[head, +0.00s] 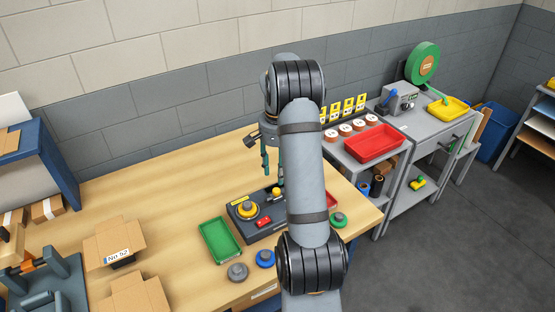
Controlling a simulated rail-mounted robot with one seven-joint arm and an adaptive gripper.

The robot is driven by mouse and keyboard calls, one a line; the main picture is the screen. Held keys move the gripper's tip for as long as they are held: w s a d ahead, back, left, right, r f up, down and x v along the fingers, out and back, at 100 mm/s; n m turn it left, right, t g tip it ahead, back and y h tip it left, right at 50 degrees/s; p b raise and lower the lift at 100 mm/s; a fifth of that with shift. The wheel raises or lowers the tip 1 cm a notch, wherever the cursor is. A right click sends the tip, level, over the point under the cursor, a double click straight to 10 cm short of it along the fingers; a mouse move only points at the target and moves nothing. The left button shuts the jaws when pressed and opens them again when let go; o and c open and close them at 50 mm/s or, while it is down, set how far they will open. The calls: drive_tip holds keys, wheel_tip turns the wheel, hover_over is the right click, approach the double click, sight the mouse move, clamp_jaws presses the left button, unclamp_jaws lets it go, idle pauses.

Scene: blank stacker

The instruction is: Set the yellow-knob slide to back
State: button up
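A dark machine (262,233) stands on the wooden table, partly hidden behind my arm. A small yellow knob (276,191) shows near its back edge, just left of my arm; its slot is too small to make out. A larger yellow disc (247,209) sits on the machine's left part, and a red control (264,222) is in front of it. My gripper (273,172) points down above the back of the machine. Its two fingers are apart with nothing seen between them, and it appears clear of the knob.
A green tray (221,240) lies left of the machine. A grey disc (237,271) and a blue disc (265,258) lie in front; a green disc (338,220) is at right. A red tray (375,143) is on the side cart. Table behind the green tray is clear.

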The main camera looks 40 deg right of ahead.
sight(274, 190)
wheel_tip(274, 190, up, 5)
drive_tip(key=shift+f, duration=0.1)
drive_tip(key=shift+f, duration=0.1)
idle(0.5)
wheel_tip(274, 190, down, 12)
drive_tip(key=shift+r, duration=0.1)
drive_tip(key=shift+a, duration=0.6)
drive_tip(key=shift+w, duration=0.1)
